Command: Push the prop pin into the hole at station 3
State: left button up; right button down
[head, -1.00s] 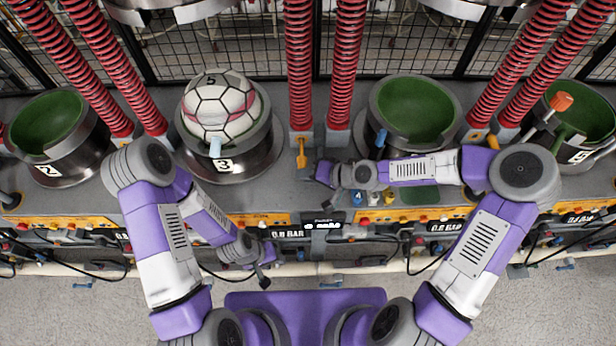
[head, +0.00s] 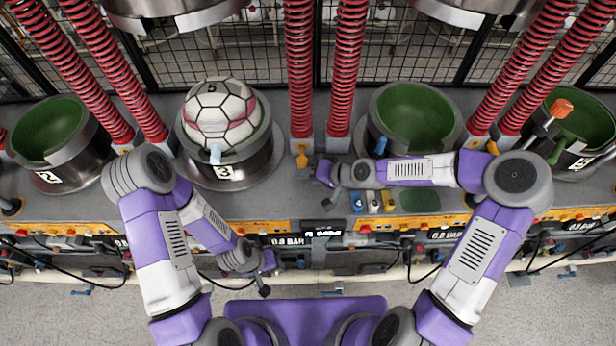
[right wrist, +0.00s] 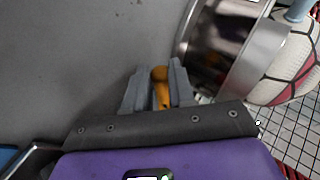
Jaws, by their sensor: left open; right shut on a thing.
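Station 3 (head: 226,173) is a metal cup with a number 3 plate and a light blue peg at its front. A white ball (head: 221,113) with black lines and a pink band sits in it. The orange prop pin (head: 302,159) is at the foot of the red spring columns right of station 3. My right gripper (head: 322,176) is beside it; in the right wrist view its fingers (right wrist: 157,88) are shut on the pin's orange knob (right wrist: 160,74). The hole and the pin's tip are hidden. My left gripper (head: 264,274) is open and empty, low over the front edge.
An empty green-lined cup (head: 413,112) stands right of the pin, with a blue peg (head: 381,146). Red spring columns (head: 299,70) rise behind the pin. A button panel (head: 268,227) runs along the front. The grey deck between the cups is mostly clear.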

aim_at(305, 164)
jog(key=shift+w, duration=2)
jog(key=c, duration=0.9)
grip_release()
jog(key=shift+o, duration=0.2)
jog(key=v, duration=0.7)
jog(key=shift+d+r, duration=0.2)
jog(key=shift+s, duration=0.1)
